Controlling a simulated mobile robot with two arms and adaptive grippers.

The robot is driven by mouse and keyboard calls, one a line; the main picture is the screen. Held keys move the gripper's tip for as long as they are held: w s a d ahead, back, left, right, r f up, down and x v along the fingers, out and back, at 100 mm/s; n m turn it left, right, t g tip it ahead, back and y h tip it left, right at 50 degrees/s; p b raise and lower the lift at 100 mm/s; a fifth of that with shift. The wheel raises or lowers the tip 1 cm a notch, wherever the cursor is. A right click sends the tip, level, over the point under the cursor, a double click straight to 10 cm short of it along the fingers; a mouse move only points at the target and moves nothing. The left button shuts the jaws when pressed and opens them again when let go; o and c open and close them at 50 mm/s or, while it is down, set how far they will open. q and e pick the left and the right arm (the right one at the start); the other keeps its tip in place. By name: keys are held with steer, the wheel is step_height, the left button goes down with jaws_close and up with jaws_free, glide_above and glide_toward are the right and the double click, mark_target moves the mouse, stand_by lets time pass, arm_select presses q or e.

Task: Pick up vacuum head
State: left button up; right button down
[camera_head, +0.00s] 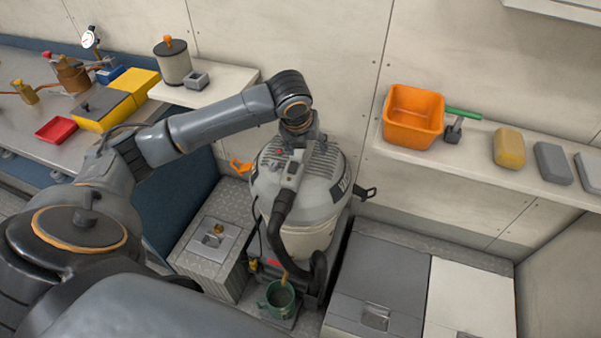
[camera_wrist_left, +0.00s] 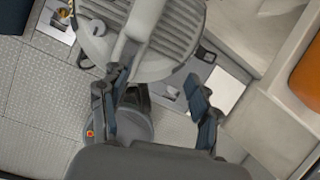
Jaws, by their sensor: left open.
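The vacuum head (camera_head: 325,178) is a grey ribbed lid with a raised handle and a dark hose, on top of a pale canister (camera_head: 303,240). It stands upright on the floor in the middle of the head view. In the left wrist view the ribbed head (camera_wrist_left: 175,35) fills the upper middle. My left gripper (camera_head: 302,140) is over the back of the head; its fingertips are hard to make out there. In the left wrist view the gripper (camera_wrist_left: 160,100) is open, its two dark pads apart, with nothing clamped between them. Whether it touches the head cannot be told.
An orange bin (camera_head: 413,117) and sponges (camera_head: 509,148) sit on the right shelf. A metal box (camera_head: 209,249) stands left of the vacuum, a green mug (camera_head: 279,298) in front. Grey lockers (camera_head: 380,280) lie to the right. A pot (camera_head: 173,62) sits on the left shelf.

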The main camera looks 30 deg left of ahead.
arm_select(q)
steer(key=w+a+r+m, duration=0.2)
steer(key=a+r, duration=0.2)
steer(key=a, duration=0.2)
steer(key=shift+y, duration=0.3)
steer(key=x, duration=0.7)
steer(key=shift+w+d+f, duration=0.1)
steer(key=shift+d+f, duration=0.05)
steer(key=shift+f, duration=0.3)
steer(key=x, duration=0.1)
steer(key=p+x, duration=0.1)
steer(key=x, duration=0.3)
steer(key=shift+w+d+f, duration=0.25)
steer(key=shift+d, duration=0.05)
jaws_close()
steer(key=shift+w+r, duration=0.15)
steer(key=shift+r, duration=0.1)
